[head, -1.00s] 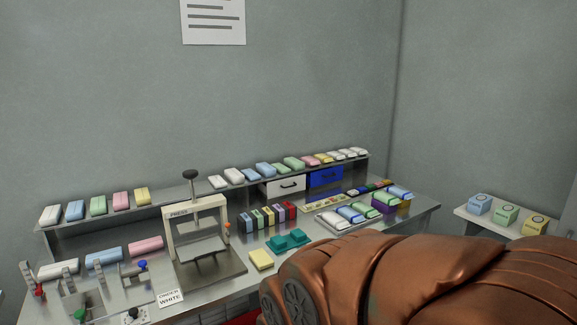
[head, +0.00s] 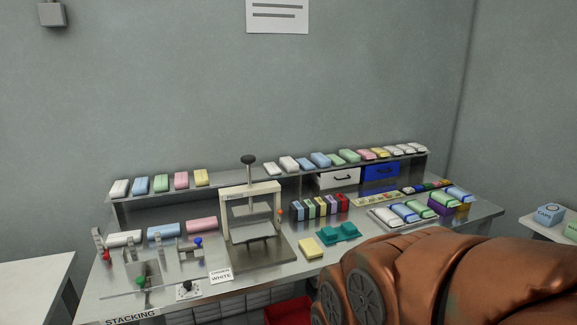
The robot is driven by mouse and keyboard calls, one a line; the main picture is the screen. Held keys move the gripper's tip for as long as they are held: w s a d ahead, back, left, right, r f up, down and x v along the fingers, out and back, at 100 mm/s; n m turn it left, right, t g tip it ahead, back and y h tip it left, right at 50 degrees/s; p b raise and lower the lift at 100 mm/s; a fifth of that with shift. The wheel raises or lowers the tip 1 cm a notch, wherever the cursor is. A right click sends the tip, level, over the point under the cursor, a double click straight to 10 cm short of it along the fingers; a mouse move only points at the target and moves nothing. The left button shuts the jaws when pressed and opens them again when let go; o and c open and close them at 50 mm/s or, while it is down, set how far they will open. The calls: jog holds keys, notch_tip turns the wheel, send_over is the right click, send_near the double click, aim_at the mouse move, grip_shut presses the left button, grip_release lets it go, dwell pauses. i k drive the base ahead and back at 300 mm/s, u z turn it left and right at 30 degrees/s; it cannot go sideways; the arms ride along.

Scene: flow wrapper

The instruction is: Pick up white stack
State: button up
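Several white soap-like bars are in the head view, and I cannot tell which one is the white stack. A long white bar (head: 124,239) lies at the left of the bench, beside a blue bar (head: 164,232) and a pink bar (head: 201,225). Another white bar (head: 119,187) is at the left end of the shelf. More white bars (head: 289,163) sit further right on the shelf. One white bar (head: 384,218) lies in a tray at the right. A card (head: 221,276) reads "WHITE". My gripper is out of view; my copper-coloured arm fills the lower right.
A press (head: 251,192) stands mid-bench. Small clamps with red, blue and green knobs stand at the left, near a "STACKING" label (head: 132,317). A teal holder (head: 337,233) and yellow block (head: 311,247) lie right of the press. A bare side table (head: 32,285) is at far left.

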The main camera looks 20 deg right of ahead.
aim_at(290, 165)
jog(key=z, duration=0.75)
jog(key=k, duration=1.1)
jog(key=z, duration=1.1)
jog(key=i, duration=1.9)
jog(key=u, duration=0.9)
jog(key=i, duration=1)
jog(key=u, duration=1)
